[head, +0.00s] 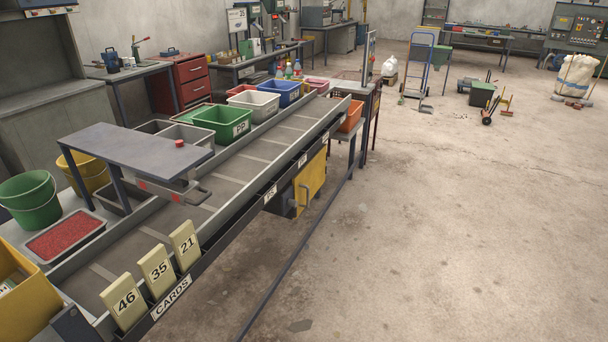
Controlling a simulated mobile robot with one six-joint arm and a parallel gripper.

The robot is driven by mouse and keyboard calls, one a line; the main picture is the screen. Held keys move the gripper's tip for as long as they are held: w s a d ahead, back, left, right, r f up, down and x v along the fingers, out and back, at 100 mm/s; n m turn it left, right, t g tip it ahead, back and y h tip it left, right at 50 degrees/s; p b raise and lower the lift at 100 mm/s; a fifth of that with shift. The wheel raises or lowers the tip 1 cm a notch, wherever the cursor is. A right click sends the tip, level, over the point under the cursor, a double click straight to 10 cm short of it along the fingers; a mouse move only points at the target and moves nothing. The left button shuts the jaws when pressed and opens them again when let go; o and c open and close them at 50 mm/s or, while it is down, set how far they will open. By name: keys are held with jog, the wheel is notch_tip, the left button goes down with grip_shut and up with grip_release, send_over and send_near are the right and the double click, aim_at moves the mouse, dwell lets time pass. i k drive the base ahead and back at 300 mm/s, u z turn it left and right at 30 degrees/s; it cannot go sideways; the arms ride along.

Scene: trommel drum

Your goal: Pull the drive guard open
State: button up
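The drive guard appears to be the yellow panel (311,181) below the right side of the long sorting conveyor (228,183). A grey bar handle (304,197) is on its outer face. The panel stands upright against a dark housing (283,201), and I see no clear gap between them. The inside of the housing is hidden. My gripper and arm are not in view.
A long dark rail (295,250) runs low beside the conveyor, in front of the guard. Numbered cards (157,270) stand on the conveyor's near edge. An orange bin (351,117) sits beyond the guard.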

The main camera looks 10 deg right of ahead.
aim_at(308, 180)
jog(key=u, duration=0.05)
jog(key=i, duration=1.2)
jog(key=z, duration=0.55)
jog(key=k, duration=0.15)
jog(key=u, duration=2.45)
jog(key=k, duration=0.65)
jog(key=z, duration=0.1)
